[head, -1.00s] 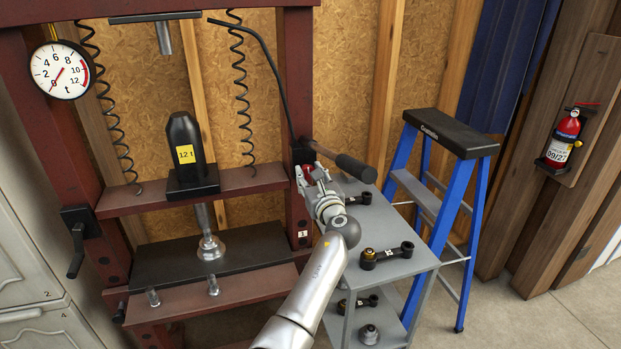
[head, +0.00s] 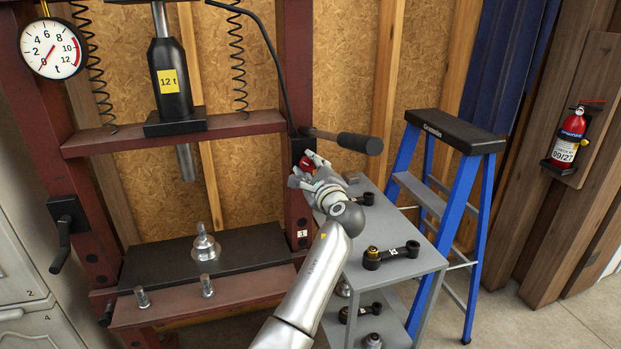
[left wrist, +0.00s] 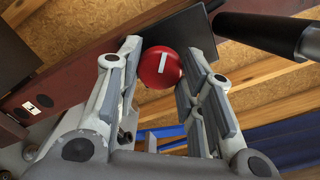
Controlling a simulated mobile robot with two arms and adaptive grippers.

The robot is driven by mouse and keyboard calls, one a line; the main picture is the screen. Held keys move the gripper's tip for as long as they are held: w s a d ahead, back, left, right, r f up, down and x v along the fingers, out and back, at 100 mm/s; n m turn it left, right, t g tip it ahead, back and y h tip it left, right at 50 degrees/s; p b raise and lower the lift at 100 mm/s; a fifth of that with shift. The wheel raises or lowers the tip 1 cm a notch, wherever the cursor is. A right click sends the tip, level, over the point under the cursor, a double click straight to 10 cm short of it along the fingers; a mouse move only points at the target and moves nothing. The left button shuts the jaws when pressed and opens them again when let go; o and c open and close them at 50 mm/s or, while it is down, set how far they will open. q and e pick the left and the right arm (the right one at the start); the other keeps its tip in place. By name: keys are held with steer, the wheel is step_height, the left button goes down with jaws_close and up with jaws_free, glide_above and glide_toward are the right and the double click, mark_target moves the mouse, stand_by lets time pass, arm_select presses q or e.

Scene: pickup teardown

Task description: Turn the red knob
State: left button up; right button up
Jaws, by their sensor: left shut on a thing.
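The red knob (head: 305,163) sits on a dark block on the right post of the red press frame. My left gripper (head: 304,172) is at it. In the left wrist view the red knob (left wrist: 160,68) shows as a round face with a white bar mark, tilted a little. The two fingers of my left gripper (left wrist: 158,75) stand on either side of it, shut on it. Contact at the fingertips is partly hidden in the head view. My right gripper is not in view.
A black lever handle (head: 358,143) juts right just above the knob. A grey cart (head: 408,268) with several dark arms stands right of the press, then a blue stepladder (head: 475,195). The black 12 t jack (head: 170,90) hangs clear above a silver part (head: 204,246).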

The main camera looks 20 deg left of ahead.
arm_select(q)
steer(key=n+b, duration=0.2)
steer(key=shift+f+n, duration=0.15)
steer(key=shift+n, duration=0.15)
steer(key=shift+n+b, duration=1.05)
steer(key=shift+n, duration=0.25)
steer(key=shift+r, duration=0.2)
steer(key=o, duration=1.1)
steer(key=shift+w, duration=0.1)
steer(key=shift+c, duration=0.2)
